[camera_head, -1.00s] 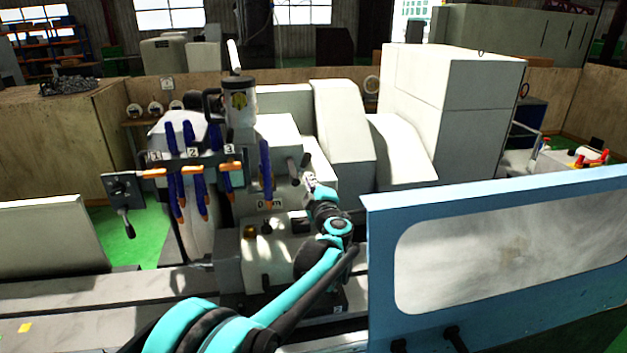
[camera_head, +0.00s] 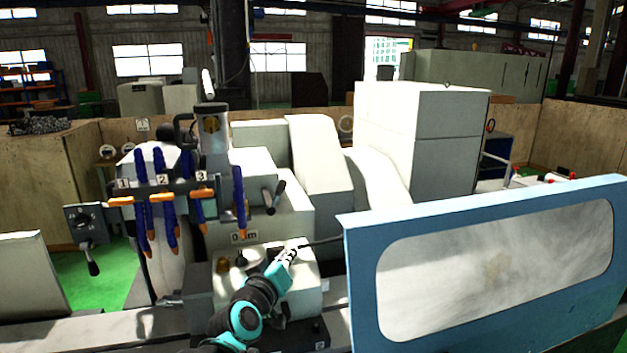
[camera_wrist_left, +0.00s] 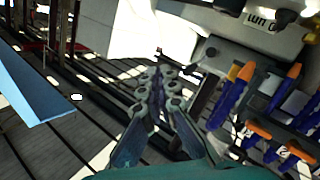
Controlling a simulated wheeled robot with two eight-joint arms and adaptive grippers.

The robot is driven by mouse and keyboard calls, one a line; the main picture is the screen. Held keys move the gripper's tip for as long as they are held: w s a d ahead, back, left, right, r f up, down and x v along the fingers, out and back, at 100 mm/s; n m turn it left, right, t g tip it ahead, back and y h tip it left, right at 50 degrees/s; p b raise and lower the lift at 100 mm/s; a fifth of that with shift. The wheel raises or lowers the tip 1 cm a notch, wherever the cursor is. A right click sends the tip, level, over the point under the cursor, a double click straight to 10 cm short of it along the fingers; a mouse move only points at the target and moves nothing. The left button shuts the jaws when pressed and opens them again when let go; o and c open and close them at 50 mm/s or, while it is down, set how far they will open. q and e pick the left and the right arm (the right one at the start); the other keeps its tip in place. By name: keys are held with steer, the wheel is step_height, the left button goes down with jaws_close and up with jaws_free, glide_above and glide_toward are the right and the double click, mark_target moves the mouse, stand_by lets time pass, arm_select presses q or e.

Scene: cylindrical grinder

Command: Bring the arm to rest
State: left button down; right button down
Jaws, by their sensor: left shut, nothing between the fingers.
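My left arm (camera_head: 245,318) comes in from the bottom of the head view, in teal and black. My left gripper (camera_head: 292,250) is small there, in front of the pale grinder housing. Whether it touches the housing cannot be told from this view. In the left wrist view the gripper's fingers (camera_wrist_left: 162,85) are together, with nothing visible between them. My right gripper is in neither view.
A blue-framed guard with a window (camera_head: 360,285) stands close to the right of my left arm. Numbered blue hoses with orange tips (camera_head: 170,225) hang to its left, with a lever box (camera_head: 84,222) beyond. The grinder's white cabinet (camera_head: 450,120) stands behind.

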arm_select(q)
steer(key=s+a+f+m+g+y+b, duration=0.1)
steer(key=s+a+f+g, duration=0.2)
steer(key=s+f, duration=0.6)
steer(key=s+a+f+m+g+y+b, duration=0.1)
steer(key=s+a+f+g+b, duration=0.1)
steer(key=s+a+f, duration=0.3)
steer(key=s+a+f+m+g+y+b, duration=0.1)
steer(key=s+a+f+g, duration=0.3)
steer(key=s+f, duration=0.9)
step_height(320, 180, down, 2)
steer(key=shift+s+f+y+b, duration=0.2)
steer(key=shift+y+b, duration=0.4)
steer(key=shift+b, duration=0.05)
